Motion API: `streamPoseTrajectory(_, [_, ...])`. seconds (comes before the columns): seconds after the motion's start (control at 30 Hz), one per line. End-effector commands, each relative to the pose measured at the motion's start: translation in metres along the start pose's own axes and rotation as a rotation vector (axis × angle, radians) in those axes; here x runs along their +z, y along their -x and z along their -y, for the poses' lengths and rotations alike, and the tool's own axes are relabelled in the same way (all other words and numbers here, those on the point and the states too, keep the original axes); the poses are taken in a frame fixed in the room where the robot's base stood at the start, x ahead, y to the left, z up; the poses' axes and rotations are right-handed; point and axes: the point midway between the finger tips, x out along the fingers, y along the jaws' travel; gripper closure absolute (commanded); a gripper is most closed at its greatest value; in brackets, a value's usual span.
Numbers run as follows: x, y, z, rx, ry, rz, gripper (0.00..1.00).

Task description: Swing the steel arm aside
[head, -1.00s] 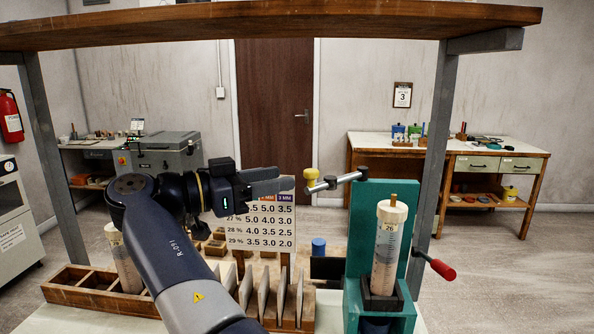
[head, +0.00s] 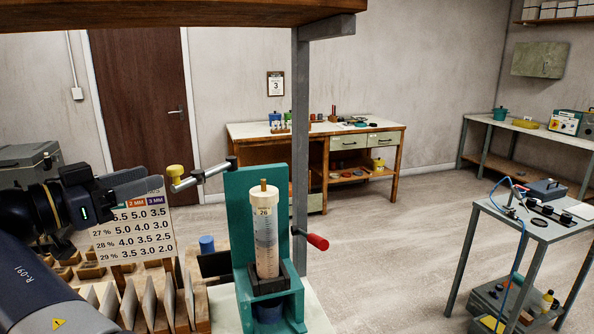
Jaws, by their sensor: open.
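The steel arm (head: 203,173) is a short metal bar with a yellow knob (head: 174,171) at its left end. It reaches left from the top of the green stand (head: 242,200).
A printed number chart (head: 130,232) stands just below my gripper. Upright plates in a wooden rack (head: 150,300) and a blue cylinder (head: 207,244) are below. A red-handled lever (head: 317,242) sticks out right of the stand. A shelf post (head: 300,140) rises behind it.

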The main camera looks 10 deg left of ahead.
Motion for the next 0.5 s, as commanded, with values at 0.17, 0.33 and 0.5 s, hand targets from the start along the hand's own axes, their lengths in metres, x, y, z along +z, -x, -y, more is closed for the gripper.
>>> streamPoseTrajectory(0.17, [0.001,-0.037,-0.001,0.004,-0.001,0.0,0.57])
streamPoseTrajectory(0.33, [0.0,-0.061,-0.001,0.003,-0.001,0.0,0.57])
streamPoseTrajectory(0.5, [0.001,-0.065,-0.002,-0.008,-0.001,0.001,0.57])
